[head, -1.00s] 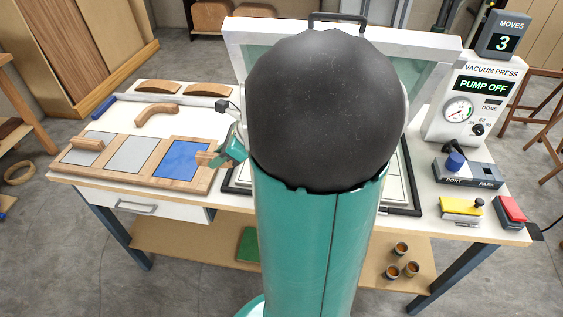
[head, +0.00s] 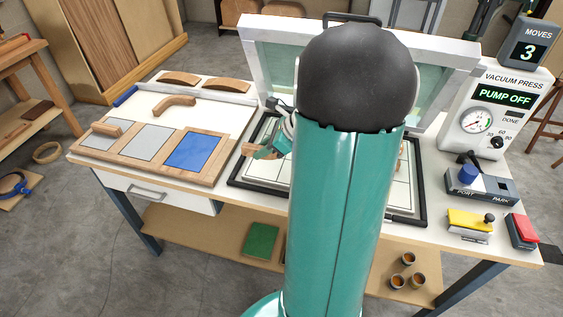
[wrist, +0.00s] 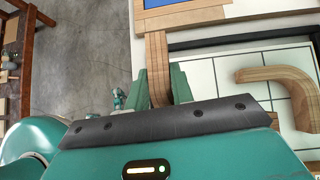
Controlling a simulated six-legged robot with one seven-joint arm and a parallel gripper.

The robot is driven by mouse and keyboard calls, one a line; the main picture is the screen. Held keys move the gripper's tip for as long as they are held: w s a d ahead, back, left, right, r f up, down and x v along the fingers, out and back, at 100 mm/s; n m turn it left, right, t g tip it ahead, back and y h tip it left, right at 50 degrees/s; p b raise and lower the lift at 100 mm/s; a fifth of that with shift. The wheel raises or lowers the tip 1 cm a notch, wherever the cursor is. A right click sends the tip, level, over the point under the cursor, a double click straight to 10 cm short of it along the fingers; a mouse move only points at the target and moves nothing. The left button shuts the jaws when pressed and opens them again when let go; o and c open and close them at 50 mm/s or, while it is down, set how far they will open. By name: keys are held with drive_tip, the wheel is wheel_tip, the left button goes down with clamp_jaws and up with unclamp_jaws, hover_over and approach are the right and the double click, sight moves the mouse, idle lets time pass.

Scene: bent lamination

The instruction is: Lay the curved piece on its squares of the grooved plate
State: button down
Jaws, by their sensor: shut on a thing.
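My gripper (head: 270,150) is shut on a wooden piece (head: 248,150) at the left edge of the grooved plate (head: 268,178). In the wrist view the piece (wrist: 156,55) stands up between the two green fingers (wrist: 163,87), and its lower end is hidden by my gripper. The plate (wrist: 218,72) is pale with dark groove lines forming squares. A second, hooked wooden piece (wrist: 280,76) lies on it to the right of my fingers. My arm hides most of the plate in the head view.
A wooden board (head: 128,150) with two grey panels and one blue panel lies to the left. Several curved wooden pieces lie on and behind it. A black frame (head: 250,188) edges the plate. The raised lid (head: 268,62) stands behind, and the vacuum press box (head: 490,110) is at right.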

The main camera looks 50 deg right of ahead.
drive_tip(key=d+f, duration=0.3)
drive_tip(key=f, duration=0.1)
drive_tip(key=d+f, duration=0.2)
drive_tip(key=shift+s+d+f, duration=0.1)
drive_tip(key=shift+s+d, duration=0.25)
drive_tip(key=shift+s, duration=0.05)
drive_tip(key=shift+f, duration=1.6)
drive_tip(key=c, duration=1.2)
unclamp_jaws()
